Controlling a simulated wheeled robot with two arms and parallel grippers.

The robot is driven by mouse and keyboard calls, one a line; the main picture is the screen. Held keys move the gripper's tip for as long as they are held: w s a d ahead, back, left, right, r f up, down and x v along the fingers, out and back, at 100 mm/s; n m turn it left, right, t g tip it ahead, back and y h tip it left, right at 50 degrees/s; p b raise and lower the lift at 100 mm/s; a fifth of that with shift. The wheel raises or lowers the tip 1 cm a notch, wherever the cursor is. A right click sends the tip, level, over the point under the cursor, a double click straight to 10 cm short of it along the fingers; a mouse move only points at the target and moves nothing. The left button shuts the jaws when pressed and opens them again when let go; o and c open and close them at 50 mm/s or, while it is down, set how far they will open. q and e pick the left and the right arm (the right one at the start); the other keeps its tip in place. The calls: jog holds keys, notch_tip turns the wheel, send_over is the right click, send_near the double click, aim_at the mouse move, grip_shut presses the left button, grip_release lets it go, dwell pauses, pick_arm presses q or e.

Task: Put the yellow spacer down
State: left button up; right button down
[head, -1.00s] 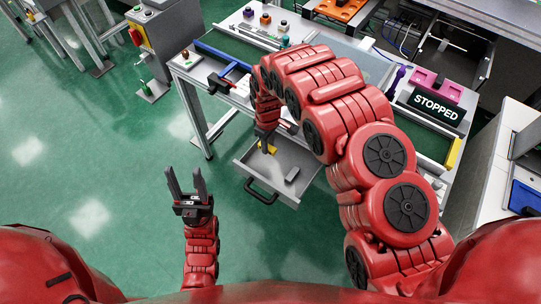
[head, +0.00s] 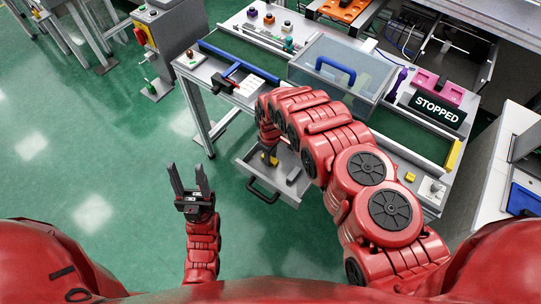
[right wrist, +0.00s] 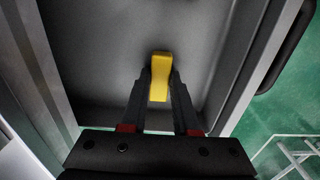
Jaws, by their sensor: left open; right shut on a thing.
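The yellow spacer (head: 270,160) is between the fingers of my right gripper (head: 270,153), over the open grey drawer (head: 243,170). In the right wrist view the gripper (right wrist: 158,88) is shut on the spacer (right wrist: 160,68), with the drawer floor (right wrist: 110,60) behind it. I cannot tell whether the spacer touches the floor. My left gripper (head: 191,190) is open and empty, in front of the drawer's left side and apart from it.
A grey block (head: 293,175) lies in the drawer, right of the spacer. The drawer's black handle (head: 263,192) faces me. Above is the workbench with a clear cover (head: 335,75) and a STOPPED sign (head: 437,108). Green floor (head: 110,180) at left is free.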

jog(key=shift+f, duration=0.15)
jog(key=c, duration=0.7)
grip_release()
jog(key=shift+o, duration=0.2)
notch_tip(320, 180, up, 12)
jog(key=shift+r, duration=0.2)
